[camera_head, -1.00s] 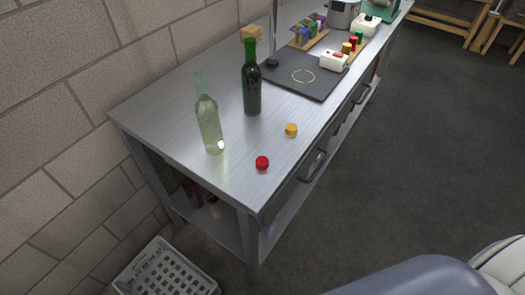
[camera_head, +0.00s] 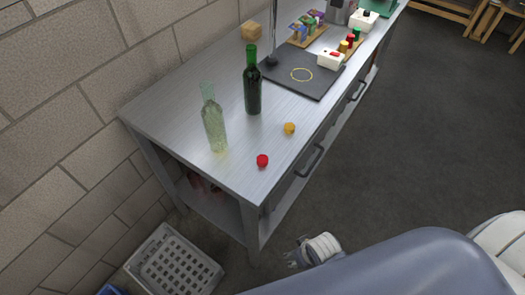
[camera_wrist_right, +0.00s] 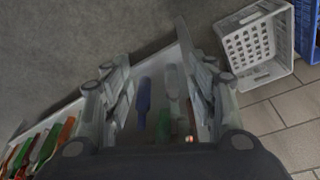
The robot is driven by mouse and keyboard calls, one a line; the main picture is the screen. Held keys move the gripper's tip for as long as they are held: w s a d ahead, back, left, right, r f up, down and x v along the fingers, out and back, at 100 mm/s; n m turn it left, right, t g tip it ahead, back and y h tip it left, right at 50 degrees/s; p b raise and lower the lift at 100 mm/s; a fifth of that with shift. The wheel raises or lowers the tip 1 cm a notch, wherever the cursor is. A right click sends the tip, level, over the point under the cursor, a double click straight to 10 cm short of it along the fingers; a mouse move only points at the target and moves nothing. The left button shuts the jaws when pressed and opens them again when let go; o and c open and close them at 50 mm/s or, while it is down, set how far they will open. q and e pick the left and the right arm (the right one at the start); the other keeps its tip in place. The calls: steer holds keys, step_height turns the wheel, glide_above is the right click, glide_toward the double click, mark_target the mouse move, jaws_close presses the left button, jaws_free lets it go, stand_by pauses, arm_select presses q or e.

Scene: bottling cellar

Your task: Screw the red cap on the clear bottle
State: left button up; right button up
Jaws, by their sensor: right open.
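The clear bottle (camera_head: 214,128) stands upright and uncapped at the near end of the metal bench, a pale greenish glass. The red cap (camera_head: 262,160) lies on the bench near its front corner, to the right of the clear bottle and apart from it. My right gripper (camera_head: 298,254) is low in the head view, off the bench's near end and below the bench top, partly hidden by my arm. In the right wrist view its two fingers (camera_wrist_right: 157,95) are spread with nothing held between them. My left gripper is not in view.
A dark green bottle (camera_head: 252,85) and a yellow cap (camera_head: 289,128) stand on the bench (camera_head: 180,95) close by. A dark mat (camera_head: 300,82) lies farther back. A grey crate (camera_head: 175,264) sits on the floor by the wall.

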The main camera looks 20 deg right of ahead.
step_height(320, 180, up, 22)
steer(key=w+a+r+t+p, duration=0.1)
steer(key=w+a+p, duration=0.1)
steer(key=p, duration=0.2)
steer(key=w+a+r+m+g+y, duration=0.1)
steer(key=w+a+r+m+y, duration=0.2)
steer(key=w+a+m, duration=0.55)
steer(key=shift+m+g+h, duration=0.6)
steer(key=shift+m+g, duration=0.15)
steer(key=shift+g, duration=0.05)
steer(key=w+r, duration=0.1)
steer(key=w, duration=0.1)
steer(key=w+a, duration=0.1)
steer(key=w, duration=0.2)
steer(key=w+r, duration=0.1)
steer(key=w, duration=0.1)
steer(key=shift+w+a+r, duration=0.15)
steer(key=shift+a+r, duration=0.15)
steer(key=shift+a, duration=0.05)
steer(key=w+d+r+m+g+h, duration=0.1)
steer(key=w+d+r+m+h, duration=0.1)
steer(key=w+d+r+m, duration=0.4)
steer(key=shift+w+d+m, duration=0.2)
steer(key=shift+d+m, duration=0.4)
steer(key=shift+m, duration=0.3)
steer(key=shift+r, duration=0.1)
glide_above(262, 157)
steer(key=shift+a+f+p, duration=0.15)
steer(key=shift+f+p, duration=0.2)
steer(key=shift+f, duration=2.5)
